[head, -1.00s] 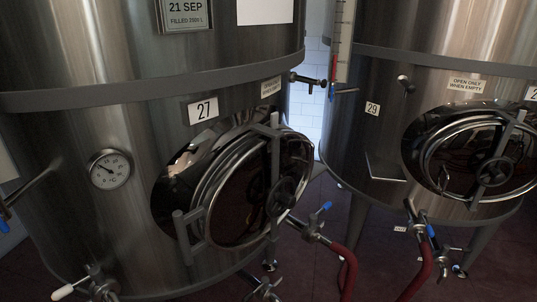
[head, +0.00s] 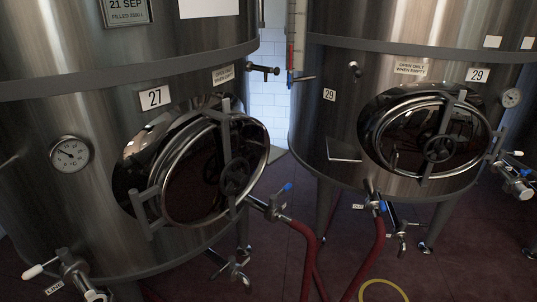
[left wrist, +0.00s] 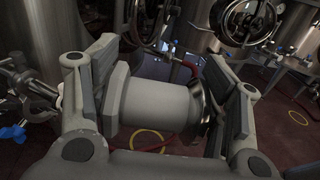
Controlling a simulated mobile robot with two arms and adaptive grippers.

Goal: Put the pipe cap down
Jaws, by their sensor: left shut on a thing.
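In the left wrist view my left gripper (left wrist: 165,92) is shut on the pipe cap (left wrist: 152,103), a pale grey, stepped round piece with a shiny metal end toward the right finger. The cap lies crosswise between the two finger pads, and the pads hide its ends. It is held in the air, with the dark red floor showing beyond it. Neither gripper shows in the head view, and my right gripper is in no view.
Tank 27 (head: 95,200) stands at left and tank 29 (head: 330,125) at right, both with round hatches and valves sticking out. Red hoses (head: 308,255) run down to the floor (head: 440,270). A yellow hose loop (head: 383,283) lies at the bottom. Open floor shows at lower right.

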